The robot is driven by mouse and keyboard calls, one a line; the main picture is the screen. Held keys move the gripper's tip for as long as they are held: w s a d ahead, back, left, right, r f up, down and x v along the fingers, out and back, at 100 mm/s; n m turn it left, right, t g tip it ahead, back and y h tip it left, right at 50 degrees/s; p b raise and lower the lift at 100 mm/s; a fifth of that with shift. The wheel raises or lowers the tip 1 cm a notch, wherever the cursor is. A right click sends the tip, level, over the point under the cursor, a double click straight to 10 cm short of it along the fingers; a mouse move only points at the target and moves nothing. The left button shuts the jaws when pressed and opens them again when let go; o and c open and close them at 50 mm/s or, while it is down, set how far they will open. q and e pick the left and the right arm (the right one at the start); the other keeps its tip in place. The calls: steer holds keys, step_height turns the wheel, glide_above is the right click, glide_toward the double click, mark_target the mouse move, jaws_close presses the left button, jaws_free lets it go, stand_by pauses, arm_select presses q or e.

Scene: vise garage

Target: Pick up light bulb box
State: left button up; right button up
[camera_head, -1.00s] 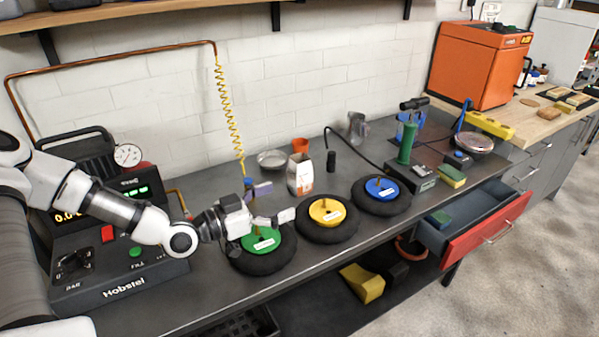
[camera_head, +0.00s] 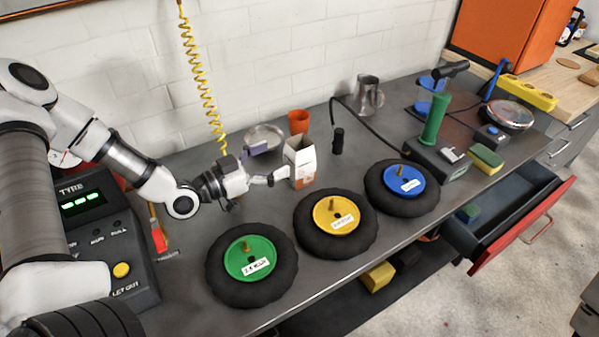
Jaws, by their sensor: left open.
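The light bulb box (camera_head: 301,164) is a small white carton with an orange lower part. It stands upright on the grey bench, behind the green and yellow wheels. My left gripper (camera_head: 276,161) reaches in from the left and is open, with its jaws pointing at the box. The tip of its near finger overlaps the box's left edge in the picture; I cannot tell whether it touches. My right gripper is out of view.
Green (camera_head: 249,258), yellow (camera_head: 329,214) and blue (camera_head: 405,180) hubs in black tyres line the bench front. An orange cup (camera_head: 298,121) and metal dish (camera_head: 263,136) stand behind the box. A black cylinder (camera_head: 338,141) is to its right. An open drawer (camera_head: 527,220) juts out right.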

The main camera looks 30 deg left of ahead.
mark_target(300, 146)
arm_select(q)
steer(key=b+x, duration=0.1)
steer(key=x, duration=0.6)
steer(key=shift+w+d+r, duration=0.1)
steer(key=shift+w+d, duration=0.05)
steer(key=shift+w, duration=0.2)
steer(key=shift+s+r, duration=0.1)
steer(key=c, duration=1.2)
